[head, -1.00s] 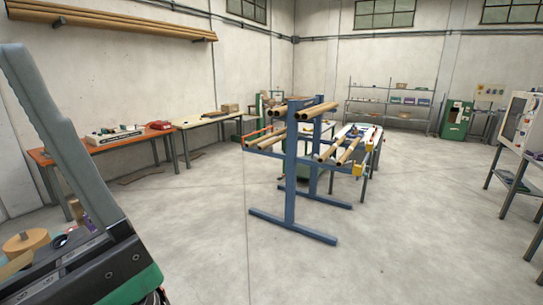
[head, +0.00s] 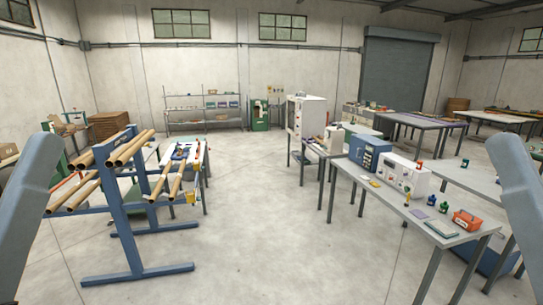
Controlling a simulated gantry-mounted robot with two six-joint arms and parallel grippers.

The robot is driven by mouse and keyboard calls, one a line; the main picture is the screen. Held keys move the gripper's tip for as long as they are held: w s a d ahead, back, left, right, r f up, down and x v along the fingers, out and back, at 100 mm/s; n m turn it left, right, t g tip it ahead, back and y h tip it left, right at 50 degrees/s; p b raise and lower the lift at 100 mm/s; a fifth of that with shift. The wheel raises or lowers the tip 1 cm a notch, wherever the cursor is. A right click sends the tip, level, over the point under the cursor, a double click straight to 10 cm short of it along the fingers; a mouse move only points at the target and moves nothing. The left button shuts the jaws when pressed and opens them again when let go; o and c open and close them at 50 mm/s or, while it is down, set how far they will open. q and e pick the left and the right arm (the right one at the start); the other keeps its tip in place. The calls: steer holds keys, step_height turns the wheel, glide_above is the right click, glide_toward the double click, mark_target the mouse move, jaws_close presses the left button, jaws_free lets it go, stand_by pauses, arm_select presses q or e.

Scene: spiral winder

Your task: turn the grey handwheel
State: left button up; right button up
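I cannot make out the grey handwheel in the head view. Parts of my two arms stand at the left and right edges of the picture, but neither gripper is in view. I cannot tell whether either gripper holds anything.
A blue rack (head: 128,225) with cardboard tubes stands at left. A long grey table (head: 405,203) with a blue box (head: 369,152), a white device (head: 404,176) and an orange box (head: 467,220) stands at right. A white cabinet (head: 306,117) stands beyond. The concrete floor (head: 262,225) between is clear.

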arm_select(q)
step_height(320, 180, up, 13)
steer(key=p, duration=0.9)
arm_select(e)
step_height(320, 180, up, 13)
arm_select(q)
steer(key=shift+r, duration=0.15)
